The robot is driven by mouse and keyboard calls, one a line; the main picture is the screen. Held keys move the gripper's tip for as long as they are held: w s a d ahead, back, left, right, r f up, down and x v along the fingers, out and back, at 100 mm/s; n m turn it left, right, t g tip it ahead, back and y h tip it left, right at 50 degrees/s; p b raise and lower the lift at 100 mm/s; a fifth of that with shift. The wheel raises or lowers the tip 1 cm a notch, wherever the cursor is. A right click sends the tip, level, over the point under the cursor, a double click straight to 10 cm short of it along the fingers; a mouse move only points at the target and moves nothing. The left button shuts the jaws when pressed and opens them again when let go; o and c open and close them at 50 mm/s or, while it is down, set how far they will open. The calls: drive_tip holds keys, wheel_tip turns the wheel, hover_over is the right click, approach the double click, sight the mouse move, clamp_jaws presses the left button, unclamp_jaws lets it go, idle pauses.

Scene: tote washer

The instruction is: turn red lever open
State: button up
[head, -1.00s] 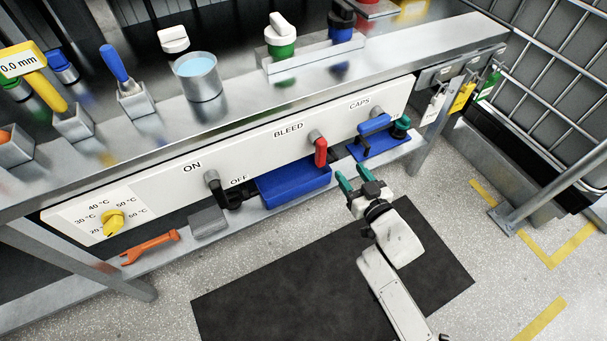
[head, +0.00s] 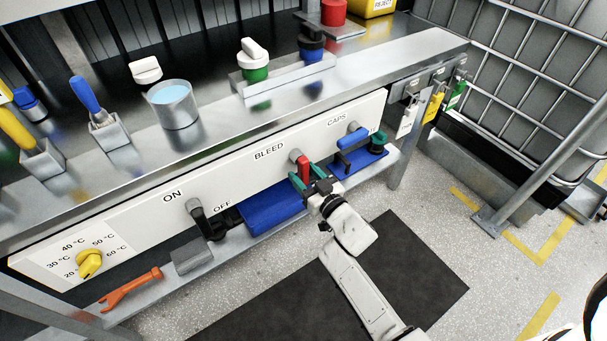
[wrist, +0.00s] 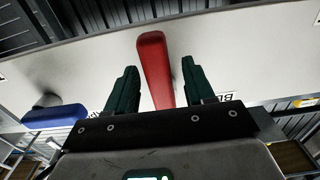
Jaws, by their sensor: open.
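The red lever (head: 304,169) hangs down from a grey valve on the white panel, just right of the BLEED label. It also shows in the wrist view (wrist: 154,68), standing between my fingers, with its wider end toward the top of the picture. My gripper (head: 306,180) is open, with green fingertips on either side of the lever. I cannot tell how deep the lever sits between the fingers.
A blue lever (head: 353,136) under CAPS is to the right, above a blue tray holding a green cap (head: 378,143). A blue bin (head: 268,214) sits on the lower shelf left of my gripper. A black-handled valve (head: 203,217) and yellow knob (head: 89,263) are farther left.

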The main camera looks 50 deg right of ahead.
drive_tip(key=shift+w+d, duration=0.15)
drive_tip(key=shift+w, duration=0.25)
clamp_jaws()
idle(0.4)
